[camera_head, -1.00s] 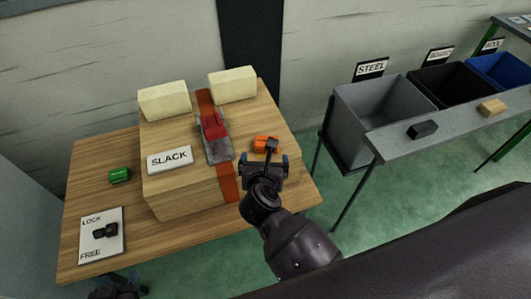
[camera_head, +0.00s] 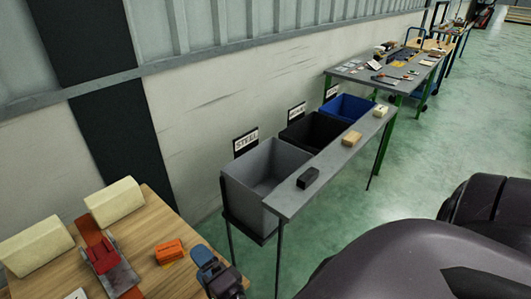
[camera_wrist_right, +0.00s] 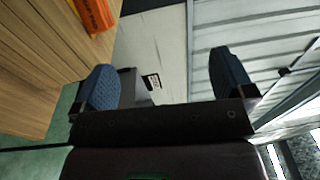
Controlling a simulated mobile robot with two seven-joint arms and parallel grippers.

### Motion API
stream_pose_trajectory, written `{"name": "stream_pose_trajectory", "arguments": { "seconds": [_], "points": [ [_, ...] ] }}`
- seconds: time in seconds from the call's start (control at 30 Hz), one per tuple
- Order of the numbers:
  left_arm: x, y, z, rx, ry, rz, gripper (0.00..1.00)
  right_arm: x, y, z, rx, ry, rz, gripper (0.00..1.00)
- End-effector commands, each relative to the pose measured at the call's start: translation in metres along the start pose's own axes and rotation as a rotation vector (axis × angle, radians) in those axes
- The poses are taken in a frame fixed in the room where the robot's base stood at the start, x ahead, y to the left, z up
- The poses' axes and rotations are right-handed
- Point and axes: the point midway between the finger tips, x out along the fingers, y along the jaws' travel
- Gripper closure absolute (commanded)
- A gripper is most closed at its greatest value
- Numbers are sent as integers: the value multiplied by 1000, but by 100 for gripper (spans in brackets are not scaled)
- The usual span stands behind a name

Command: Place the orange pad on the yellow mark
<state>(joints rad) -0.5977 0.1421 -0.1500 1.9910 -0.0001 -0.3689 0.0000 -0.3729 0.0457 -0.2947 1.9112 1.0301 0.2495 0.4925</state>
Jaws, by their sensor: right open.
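My left gripper is not in view.
Two cream blocks (camera_head: 113,201) and the ratchet (camera_head: 104,256) on its orange strap stand left of the pad. A grey steel bin (camera_head: 262,178), a black bin (camera_head: 316,134) and a blue bin (camera_head: 347,108) stand behind a grey shelf (camera_head: 330,160) holding small blocks.

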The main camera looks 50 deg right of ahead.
Motion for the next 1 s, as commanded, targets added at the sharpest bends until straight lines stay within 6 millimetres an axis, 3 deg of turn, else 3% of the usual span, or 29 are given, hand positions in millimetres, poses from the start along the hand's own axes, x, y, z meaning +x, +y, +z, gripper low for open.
{"name": "stream_pose_trajectory", "arguments": {
  "seconds": [0.27, 0.5, 0.7, 1.0],
  "points": [
    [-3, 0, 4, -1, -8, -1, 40, -50, 48, -23, -797, -250, 168, 0],
    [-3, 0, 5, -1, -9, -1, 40, -97, 90, -65, -1374, -456, 366, 0],
    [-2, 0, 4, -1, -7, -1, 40, -117, 103, -89, -1591, -541, 461, 0],
    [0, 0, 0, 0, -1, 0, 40, -119, 105, -92, -1617, -551, 472, 0]
  ]
}}
